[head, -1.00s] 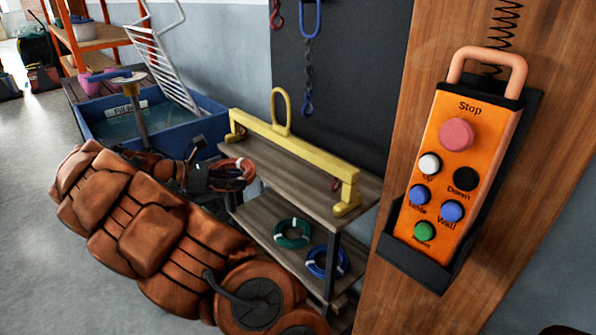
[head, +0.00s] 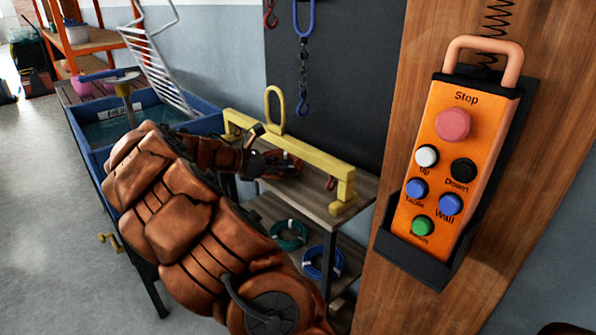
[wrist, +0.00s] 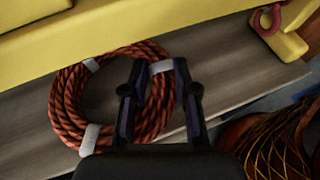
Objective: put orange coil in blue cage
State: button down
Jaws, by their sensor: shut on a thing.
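The orange coil (wrist: 68,110), a ring of reddish-orange rope with white bands, is in my gripper (wrist: 159,65). My fingers are shut on its right side in the wrist view. I cannot make out a blue cage in either view.
A yellow lifting beam (head: 300,151) stands along the bench top. Green (head: 288,234) and blue (head: 323,262) coils lie on the lower shelf. A blue water tank (head: 93,160) stands left. An orange control box (head: 455,165) hangs right.

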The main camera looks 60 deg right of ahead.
aim_at(298, 173)
jog(key=s+d, duration=0.2)
jog(key=d, duration=0.1)
jog(key=shift+s+d, duration=0.1)
jog(key=shift+s, duration=0.1)
jog(key=shift+f+b, duration=0.45)
jog(key=shift+f, duration=0.15)
jog(key=shift+w+f, duration=0.15)
jog(key=c, duration=0.9)
grip_release()
jog(key=shift+f, duration=0.1)
jog(key=shift+p+v, duration=0.8)
jog(key=shift+v, duration=5.3)
